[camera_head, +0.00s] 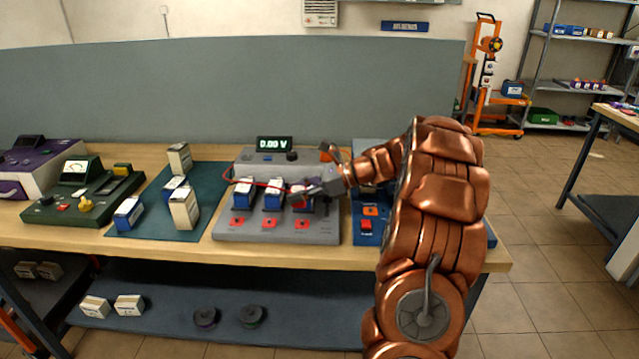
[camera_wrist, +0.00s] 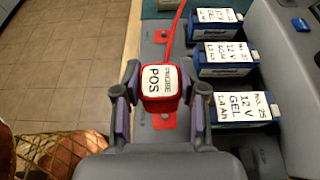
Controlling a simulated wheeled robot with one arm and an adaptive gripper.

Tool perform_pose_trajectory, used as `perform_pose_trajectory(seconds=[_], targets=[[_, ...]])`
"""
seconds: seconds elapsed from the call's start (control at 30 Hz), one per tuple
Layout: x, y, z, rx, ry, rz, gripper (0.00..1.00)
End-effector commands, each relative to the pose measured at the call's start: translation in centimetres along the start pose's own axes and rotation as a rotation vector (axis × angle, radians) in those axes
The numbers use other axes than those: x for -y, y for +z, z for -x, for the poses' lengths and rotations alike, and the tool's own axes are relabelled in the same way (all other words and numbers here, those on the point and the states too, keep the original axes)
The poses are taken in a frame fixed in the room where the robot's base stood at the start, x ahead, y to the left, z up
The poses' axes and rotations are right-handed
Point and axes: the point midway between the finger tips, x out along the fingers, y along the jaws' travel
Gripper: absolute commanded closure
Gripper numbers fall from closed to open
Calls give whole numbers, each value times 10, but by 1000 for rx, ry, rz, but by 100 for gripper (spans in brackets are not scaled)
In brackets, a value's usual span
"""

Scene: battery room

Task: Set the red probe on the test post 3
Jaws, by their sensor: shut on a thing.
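My gripper (camera_wrist: 157,95) is shut on the red probe (camera_wrist: 161,82), a red block with a white top reading "PROBE POS". Its red cable (camera_wrist: 177,28) runs away to the upper edge. In the head view my gripper (camera_head: 312,190) is over the right side of the grey test station (camera_head: 330,235), by the right battery. Three red test posts line the station's front: left (camera_head: 238,221), middle (camera_head: 268,222) and right (camera_head: 302,224). Their numbers are not legible. In the wrist view a red post pad (camera_wrist: 163,121) shows just below the probe. The probe looks raised; contact cannot be told.
Three blue-and-white batteries, one labelled GEL 1.4 Ah (camera_wrist: 245,110), stand in the station behind the posts. The display (camera_head: 274,143) reads 0.00 V. A teal mat (camera_head: 150,226) with several boxes lies left. A blue unit (camera_head: 368,238) with red and orange controls stands close at right.

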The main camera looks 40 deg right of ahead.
Motion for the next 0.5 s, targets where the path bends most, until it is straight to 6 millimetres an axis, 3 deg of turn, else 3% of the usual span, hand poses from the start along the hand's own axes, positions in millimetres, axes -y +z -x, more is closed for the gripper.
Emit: perform_pose_trajectory(seconds=[0.5], targets=[[2,-32,-6,0,-10,-4,94]])
